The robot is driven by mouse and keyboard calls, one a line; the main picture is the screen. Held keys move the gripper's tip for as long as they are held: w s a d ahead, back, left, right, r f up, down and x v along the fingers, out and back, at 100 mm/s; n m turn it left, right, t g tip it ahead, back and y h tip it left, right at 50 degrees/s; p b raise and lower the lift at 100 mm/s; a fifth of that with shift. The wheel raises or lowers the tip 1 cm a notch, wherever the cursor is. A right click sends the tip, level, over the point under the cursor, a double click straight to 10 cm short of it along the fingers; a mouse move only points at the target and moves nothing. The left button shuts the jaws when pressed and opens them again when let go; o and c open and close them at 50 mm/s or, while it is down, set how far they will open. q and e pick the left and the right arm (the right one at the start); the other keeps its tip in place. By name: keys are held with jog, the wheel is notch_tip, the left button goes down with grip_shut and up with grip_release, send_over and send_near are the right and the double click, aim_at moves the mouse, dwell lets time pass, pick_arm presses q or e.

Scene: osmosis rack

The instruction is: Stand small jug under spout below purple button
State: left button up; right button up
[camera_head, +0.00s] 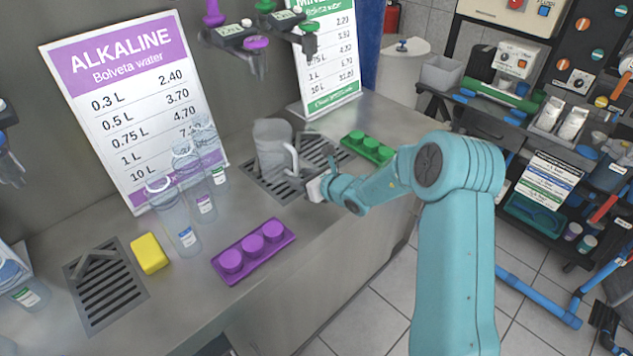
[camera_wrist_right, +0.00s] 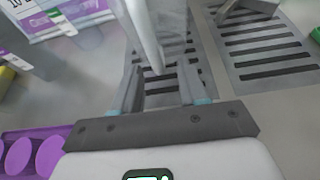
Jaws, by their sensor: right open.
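The small jug (camera_head: 272,148), grey and translucent, stands upright on a drain grate at the back of the counter. Its handle (camera_head: 292,160) faces my right gripper. My right gripper (camera_head: 305,178) is open, close to the handle side; its fingers partly hide in the head view. In the right wrist view the open fingers (camera_wrist_right: 160,82) point at the jug's handle (camera_wrist_right: 147,38), which shows just ahead and between them. A purple button (camera_head: 255,42) sits on the dispenser above, over a dark spout (camera_head: 257,65). My left gripper is out of view.
Clear bottles (camera_head: 176,218) stand left of the jug, near a yellow sponge (camera_head: 149,253) and a purple cap tray (camera_head: 228,268). A green cap tray (camera_head: 368,148) lies to the right. Another drain grate (camera_head: 103,290) is at front left.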

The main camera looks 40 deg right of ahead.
jog(key=v, duration=0.9)
jog(key=shift+s+r+b, duration=0.2)
jog(key=shift+s+b, duration=0.05)
jog(key=shift+b, duration=0.05)
jog(key=shift+w, duration=0.1)
jog(key=shift+f, duration=0.1)
